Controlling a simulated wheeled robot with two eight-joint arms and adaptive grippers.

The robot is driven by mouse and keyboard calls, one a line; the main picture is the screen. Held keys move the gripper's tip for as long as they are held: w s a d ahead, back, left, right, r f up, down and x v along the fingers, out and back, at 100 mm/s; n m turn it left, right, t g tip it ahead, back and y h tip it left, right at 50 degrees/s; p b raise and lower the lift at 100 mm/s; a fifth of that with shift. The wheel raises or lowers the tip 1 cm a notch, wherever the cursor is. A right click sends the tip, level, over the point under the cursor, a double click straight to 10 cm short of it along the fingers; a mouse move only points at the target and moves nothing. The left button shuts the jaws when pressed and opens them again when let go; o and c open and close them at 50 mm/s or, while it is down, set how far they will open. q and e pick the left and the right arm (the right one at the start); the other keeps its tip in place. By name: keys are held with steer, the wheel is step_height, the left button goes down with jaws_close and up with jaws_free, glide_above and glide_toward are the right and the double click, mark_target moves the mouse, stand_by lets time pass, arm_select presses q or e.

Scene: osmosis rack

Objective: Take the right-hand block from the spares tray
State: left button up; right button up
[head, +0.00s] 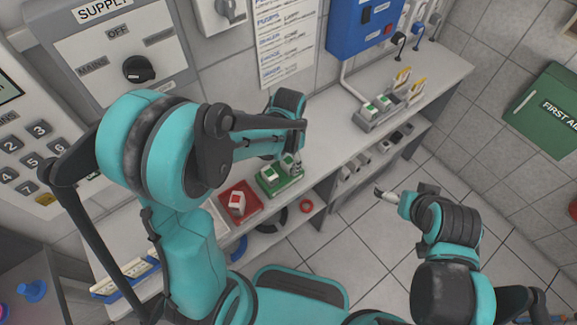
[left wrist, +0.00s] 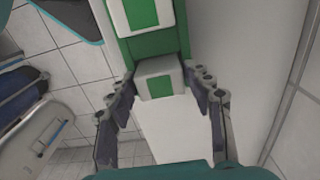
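The green tray (head: 284,184) lies on the worktop and bears two white blocks with green tops. The left-hand block (head: 269,173) stands clear, while the right-hand block (head: 288,160) is partly hidden by my left gripper (head: 297,163). In the left wrist view, the right-hand block (left wrist: 158,83) lies between the fingertips of my open left gripper (left wrist: 160,74), with narrow gaps at its sides; I cannot tell whether either finger touches it. The other block (left wrist: 140,14) is farther up on the tray (left wrist: 160,47). My right gripper (head: 384,194) hangs over the floor, away from the trays; its finger opening is unclear.
A red tray (head: 252,207) with a white and red block (head: 238,202) stands left of the green tray. A grey rack (head: 372,122) with several blocks stands farther back on the worktop. The wall and supply panel (head: 130,45) rise close behind. Bare worktop (head: 335,140) lies between green tray and rack.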

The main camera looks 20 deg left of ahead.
arm_select(q)
steer(key=c, duration=0.6)
